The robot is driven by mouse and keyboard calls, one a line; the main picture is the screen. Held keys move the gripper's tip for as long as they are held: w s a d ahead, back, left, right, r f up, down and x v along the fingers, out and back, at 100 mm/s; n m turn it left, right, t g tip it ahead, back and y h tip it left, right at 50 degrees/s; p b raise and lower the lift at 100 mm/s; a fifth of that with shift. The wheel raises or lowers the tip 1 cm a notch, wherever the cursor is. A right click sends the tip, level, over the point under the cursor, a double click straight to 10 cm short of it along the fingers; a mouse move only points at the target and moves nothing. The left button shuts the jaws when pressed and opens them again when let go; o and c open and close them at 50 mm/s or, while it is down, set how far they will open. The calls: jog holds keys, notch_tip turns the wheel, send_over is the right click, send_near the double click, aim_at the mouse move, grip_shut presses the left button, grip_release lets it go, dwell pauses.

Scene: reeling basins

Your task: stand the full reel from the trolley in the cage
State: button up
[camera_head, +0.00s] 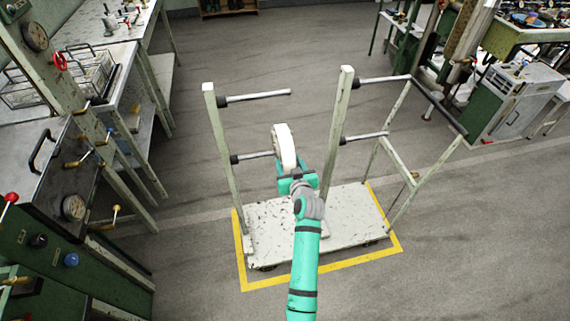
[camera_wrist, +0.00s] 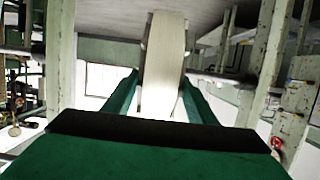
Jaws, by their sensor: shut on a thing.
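The white full reel (camera_head: 285,146) stands on edge at the lower left peg (camera_head: 252,156) of the trolley (camera_head: 340,215). The peg runs up to the reel, and I cannot tell whether its end is still inside it. My gripper (camera_head: 290,172) is shut on the reel's near, lower edge. In the wrist view the reel (camera_wrist: 162,62) shows edge-on between the two green fingers (camera_wrist: 158,95). A wire cage (camera_head: 62,82) sits on the bench at the left, away from my gripper.
The upper left peg (camera_head: 255,96) and two right pegs (camera_head: 365,136) look bare. Trolley posts (camera_head: 338,130) rise close on both sides of my gripper. A machine with levers (camera_head: 75,170) stands at the left, and a grey-green cabinet (camera_head: 515,100) at the right. Open floor surrounds the trolley.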

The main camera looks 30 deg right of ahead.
jog(key=shift+d+r, duration=0.1)
jog(key=shift+d, duration=0.05)
jog(key=shift+s+d, duration=0.1)
jog(key=shift+d, duration=0.7)
jog(key=s+d, duration=0.2)
jog(key=d, duration=0.4)
jog(key=shift+d, duration=0.1)
jog(key=v, duration=2)
dwell(0.7)
